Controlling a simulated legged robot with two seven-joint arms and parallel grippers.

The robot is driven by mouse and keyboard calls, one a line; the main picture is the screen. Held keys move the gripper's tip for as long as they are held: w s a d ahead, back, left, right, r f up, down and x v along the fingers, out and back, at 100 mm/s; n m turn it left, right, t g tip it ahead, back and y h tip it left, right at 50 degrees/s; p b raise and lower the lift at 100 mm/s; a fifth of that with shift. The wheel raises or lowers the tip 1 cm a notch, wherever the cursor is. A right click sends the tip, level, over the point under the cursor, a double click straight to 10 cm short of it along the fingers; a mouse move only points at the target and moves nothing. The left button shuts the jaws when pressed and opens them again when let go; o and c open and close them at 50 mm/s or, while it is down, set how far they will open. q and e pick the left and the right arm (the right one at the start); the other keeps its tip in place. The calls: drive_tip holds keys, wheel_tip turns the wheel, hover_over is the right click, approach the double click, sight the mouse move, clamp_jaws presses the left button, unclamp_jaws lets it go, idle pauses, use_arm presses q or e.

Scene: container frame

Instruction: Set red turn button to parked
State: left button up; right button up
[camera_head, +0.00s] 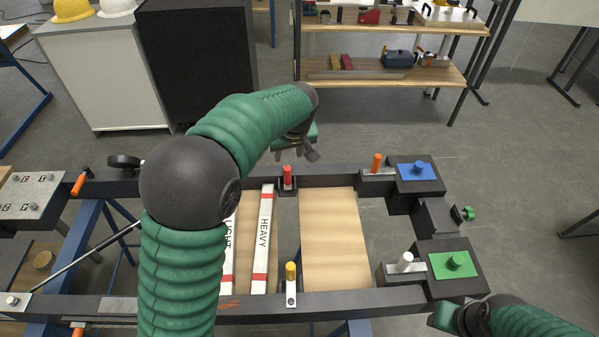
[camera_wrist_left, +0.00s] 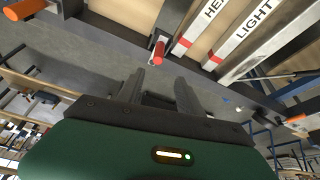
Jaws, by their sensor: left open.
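The red turn button (camera_head: 287,178) is a small red knob on a pale plate on the far rail of the dark frame. It also shows in the left wrist view (camera_wrist_left: 158,51), just beyond my fingers. My left gripper (camera_head: 311,152) is open and empty, behind and slightly right of the red button, apart from it. In the left wrist view its two fingers (camera_wrist_left: 160,92) stand apart, pointing toward the rail. My right gripper (camera_head: 446,316) shows only partly at the lower right; its fingers are hidden. No parked mark is readable.
Orange (camera_head: 377,163), yellow (camera_head: 291,271) and white (camera_head: 405,262) knobs sit on the frame. Bars marked HEAVY (camera_head: 263,238) and LIGHT lie inside. A shelf (camera_head: 390,80) stands behind, with open floor between.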

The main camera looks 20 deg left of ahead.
sight(290, 170)
use_arm(q)
drive_tip(key=x, duration=0.3)
drive_tip(key=d+x, duration=0.1)
drive_tip(key=x, duration=0.5)
drive_tip(key=shift+w+d+f, duration=0.2)
drive_tip(key=shift+f, duration=0.1)
drive_tip(key=x, duration=0.3)
drive_tip(key=a+x, duration=0.1)
drive_tip(key=x, duration=0.3)
drive_tip(key=shift+a+b, duration=0.2)
drive_tip(key=shift+b, duration=0.15)
drive_tip(key=shift+d+r, duration=0.1)
drive_tip(key=shift+d, duration=0.35)
drive_tip(key=c, duration=0.5)
drive_tip(key=shift+a, duration=0.25)
clamp_jaws()
use_arm(e)
drive_tip(key=shift+d+f, duration=0.5)
use_arm(q)
drive_tip(key=shift+d, duration=0.1)
